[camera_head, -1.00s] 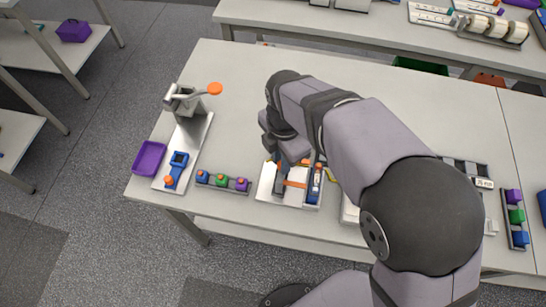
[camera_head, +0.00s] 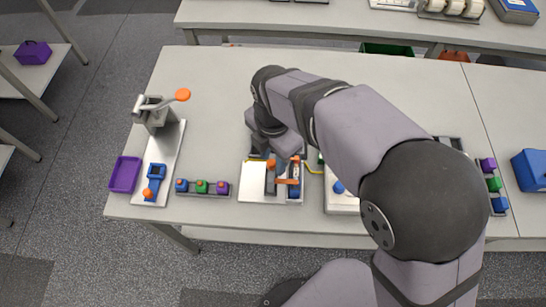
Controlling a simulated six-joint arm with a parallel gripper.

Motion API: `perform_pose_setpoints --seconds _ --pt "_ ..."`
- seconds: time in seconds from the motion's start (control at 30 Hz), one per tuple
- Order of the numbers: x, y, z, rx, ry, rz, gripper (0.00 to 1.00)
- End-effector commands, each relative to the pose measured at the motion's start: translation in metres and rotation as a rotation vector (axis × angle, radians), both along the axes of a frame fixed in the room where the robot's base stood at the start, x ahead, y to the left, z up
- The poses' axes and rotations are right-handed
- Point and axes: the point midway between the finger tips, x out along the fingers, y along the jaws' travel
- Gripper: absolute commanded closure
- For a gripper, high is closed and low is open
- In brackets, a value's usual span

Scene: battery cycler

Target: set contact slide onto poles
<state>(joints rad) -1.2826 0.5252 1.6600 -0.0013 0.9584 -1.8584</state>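A white fixture plate (camera_head: 255,190) lies near the front edge of the bench. On it stand a dark upright block with an orange top (camera_head: 271,165) and a blue cylindrical cell (camera_head: 294,187). An orange crosspiece (camera_head: 287,181), which looks like the contact slide, reaches from the block toward the cell. I cannot tell whether it touches the cell's poles. My gripper (camera_head: 278,154) points down at the back of the fixture, just behind the orange parts. Its fingertips are small and partly hidden, so its opening and any hold are unclear.
Left of the fixture are a rail with blue, green and purple buttons (camera_head: 202,188), a lever press (camera_head: 155,115) and a purple tray (camera_head: 125,174). A white unit with a blue knob (camera_head: 340,202) stands close on the right, partly behind my arm.

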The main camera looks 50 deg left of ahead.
Motion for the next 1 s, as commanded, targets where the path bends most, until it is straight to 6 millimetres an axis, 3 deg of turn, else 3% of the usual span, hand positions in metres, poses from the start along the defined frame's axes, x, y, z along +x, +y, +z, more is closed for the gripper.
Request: perform_pose_setpoints --seconds 0.5,1.0 --pt "0.001 0.0 0.061 0.004 -0.002 0.0 0.63" --pt "0.001 -0.001 0.068 0.001 -0.001 0.0 0.63"
